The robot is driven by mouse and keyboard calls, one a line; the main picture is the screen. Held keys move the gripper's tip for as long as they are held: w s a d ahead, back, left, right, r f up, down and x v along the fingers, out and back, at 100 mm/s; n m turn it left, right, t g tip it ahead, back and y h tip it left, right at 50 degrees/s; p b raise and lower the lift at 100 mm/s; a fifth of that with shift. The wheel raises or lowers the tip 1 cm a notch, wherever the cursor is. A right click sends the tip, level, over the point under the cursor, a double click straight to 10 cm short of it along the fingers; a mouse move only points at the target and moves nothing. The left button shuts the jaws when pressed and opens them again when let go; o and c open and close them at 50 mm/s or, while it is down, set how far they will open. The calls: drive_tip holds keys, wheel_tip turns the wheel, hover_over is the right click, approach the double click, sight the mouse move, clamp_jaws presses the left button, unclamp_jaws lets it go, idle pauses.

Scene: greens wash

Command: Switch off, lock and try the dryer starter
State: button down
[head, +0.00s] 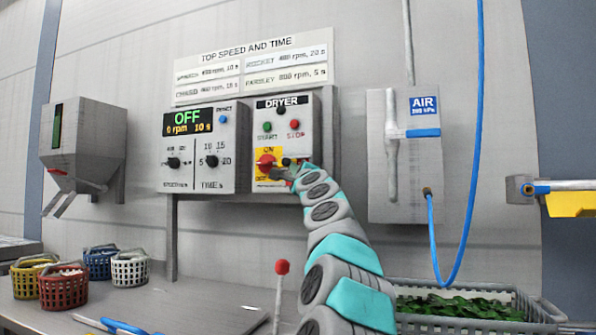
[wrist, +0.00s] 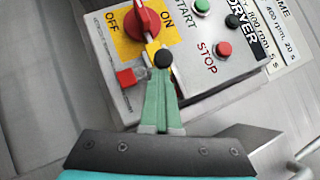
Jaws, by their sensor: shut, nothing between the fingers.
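The dryer starter (head: 304,140) is a grey wall box with a green START button (head: 267,127) and a red STOP button (head: 294,124). Its red rotary switch (head: 265,162) sits on a yellow ON/OFF plate, also in the wrist view (wrist: 147,20). I cannot tell clearly which mark its handle points to. A small red block, perhaps a padlock (wrist: 130,77), shows beside the plate. My gripper (head: 283,173) is shut and empty, with green fingers together (wrist: 162,80) beside the switch. A black round piece at the fingertips hides what lies behind; contact is unclear.
The controller (head: 205,148) left of the starter reads OFF, 0 rpm, 10 s. An AIR box (head: 405,165) with a blue hose hangs at right. Baskets (head: 64,290) stand on the bench at left. A crate of greens (head: 520,300) is at lower right. A red-knobbed lever (head: 282,267) rises in front.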

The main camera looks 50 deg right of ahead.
drive_tip(key=shift+w+a, duration=0.15)
drive_tip(key=shift+a, duration=0.05)
drive_tip(key=s+a+f+b, duration=0.1)
drive_tip(key=s+a+f, duration=0.1)
drive_tip(key=s, duration=0.3)
drive_tip(key=s+a+f+b, duration=0.2)
drive_tip(key=s+f, duration=0.1)
drive_tip(key=s, duration=0.3)
drive_tip(key=shift+s+a, duration=0.15)
drive_tip(key=shift+a, duration=0.25)
idle(0.5)
